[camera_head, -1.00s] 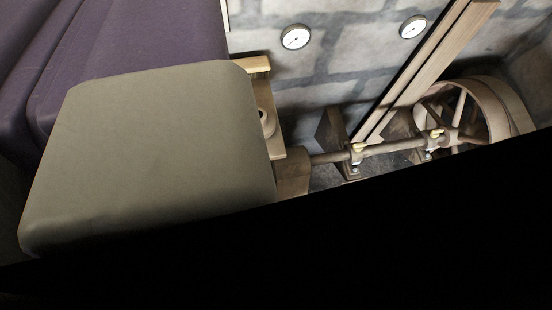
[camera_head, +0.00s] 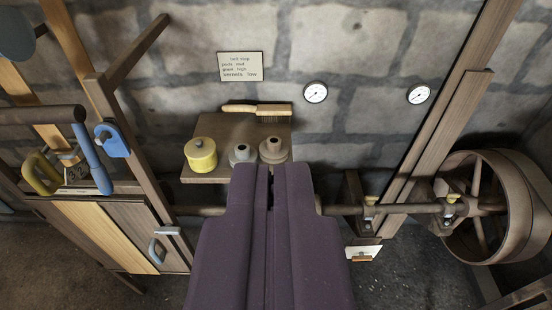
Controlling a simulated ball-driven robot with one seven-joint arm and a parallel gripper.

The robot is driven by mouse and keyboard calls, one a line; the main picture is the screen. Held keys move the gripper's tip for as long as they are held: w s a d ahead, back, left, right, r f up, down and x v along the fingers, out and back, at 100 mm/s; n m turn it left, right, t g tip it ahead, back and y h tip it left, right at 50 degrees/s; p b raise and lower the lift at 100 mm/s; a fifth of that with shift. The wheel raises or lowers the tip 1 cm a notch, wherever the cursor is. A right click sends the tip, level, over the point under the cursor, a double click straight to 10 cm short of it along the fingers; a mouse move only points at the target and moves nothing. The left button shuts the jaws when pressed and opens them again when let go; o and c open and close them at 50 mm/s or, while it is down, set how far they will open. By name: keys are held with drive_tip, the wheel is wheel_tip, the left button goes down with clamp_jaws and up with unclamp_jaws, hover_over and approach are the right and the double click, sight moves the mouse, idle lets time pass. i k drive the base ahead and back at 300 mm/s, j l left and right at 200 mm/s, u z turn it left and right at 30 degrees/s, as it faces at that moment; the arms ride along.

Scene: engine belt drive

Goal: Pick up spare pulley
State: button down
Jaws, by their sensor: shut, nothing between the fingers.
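Two small spool-shaped pieces stand side by side near the front edge of a wooden wall shelf (camera_head: 218,136): a greyish one (camera_head: 241,154) and a browner one (camera_head: 273,150). Either could be the spare pulley; I cannot tell which. My purple gripper (camera_head: 264,178) rises from the bottom centre of the view. Its two fingers are shut together with nothing between them. Its tips are at the shelf's front edge in the picture, just below the two spools, and hide part of that edge. I cannot tell the distance between them.
A yellow lidded pot (camera_head: 201,156) and a brush (camera_head: 257,109) share the shelf. A horizontal shaft (camera_head: 345,210) runs below it to a large belt wheel (camera_head: 490,205) at right. A wooden post (camera_head: 440,110) and a tool rack (camera_head: 88,160) flank the shelf.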

sight(274, 148)
drive_tip(key=i+j+z, duration=0.4)
drive_tip(key=i+j, duration=0.3)
drive_tip(key=i, duration=0.15)
drive_tip(key=i+j+z, duration=0.35)
drive_tip(key=i+j, duration=0.35)
drive_tip(key=j, duration=0.2)
